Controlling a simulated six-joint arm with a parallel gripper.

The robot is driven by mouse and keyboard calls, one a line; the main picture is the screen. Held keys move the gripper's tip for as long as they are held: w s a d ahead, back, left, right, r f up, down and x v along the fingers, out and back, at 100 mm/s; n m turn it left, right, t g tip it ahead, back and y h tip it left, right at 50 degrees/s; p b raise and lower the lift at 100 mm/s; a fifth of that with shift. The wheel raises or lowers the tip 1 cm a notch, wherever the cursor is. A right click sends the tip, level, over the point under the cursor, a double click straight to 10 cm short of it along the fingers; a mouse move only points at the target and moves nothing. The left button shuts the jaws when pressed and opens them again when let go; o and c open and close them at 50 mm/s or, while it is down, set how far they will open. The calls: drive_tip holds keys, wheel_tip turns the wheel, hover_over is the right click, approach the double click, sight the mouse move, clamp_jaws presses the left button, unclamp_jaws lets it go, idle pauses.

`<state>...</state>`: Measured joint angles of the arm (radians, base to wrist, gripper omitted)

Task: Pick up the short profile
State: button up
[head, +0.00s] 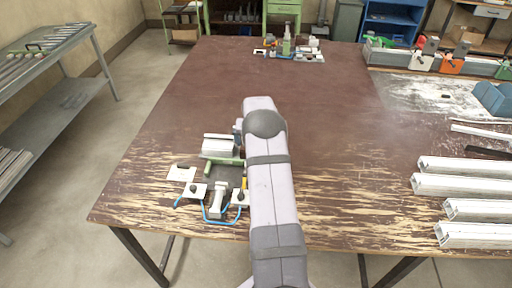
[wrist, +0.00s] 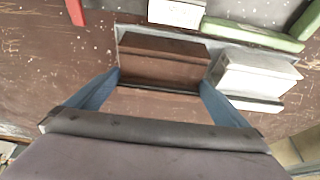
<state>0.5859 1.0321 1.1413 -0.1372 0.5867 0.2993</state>
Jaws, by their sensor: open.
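A short silver profile (wrist: 257,75) lies beside a green bar (wrist: 252,35) on the bench. It also shows in the head view (head: 219,146), just left of my arm. My gripper (wrist: 160,84) is open, with its two blue fingers spread apart in the wrist view. A dark brown block-like shape (wrist: 165,62) lies beyond and between the fingertips, left of the silver profile. I cannot tell whether that shape is another profile. Nothing is seen held. My arm hides my gripper in the head view.
A clamp fixture with a dark plate (head: 224,175), white blocks and a blue hose (head: 216,221) stands near the front edge. Several long white profiles (head: 470,185) lie at the right. A second fixture (head: 289,48) is at the back. The middle of the table (head: 190,90) is clear.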

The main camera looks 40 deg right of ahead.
drive_tip(key=c, duration=0.8)
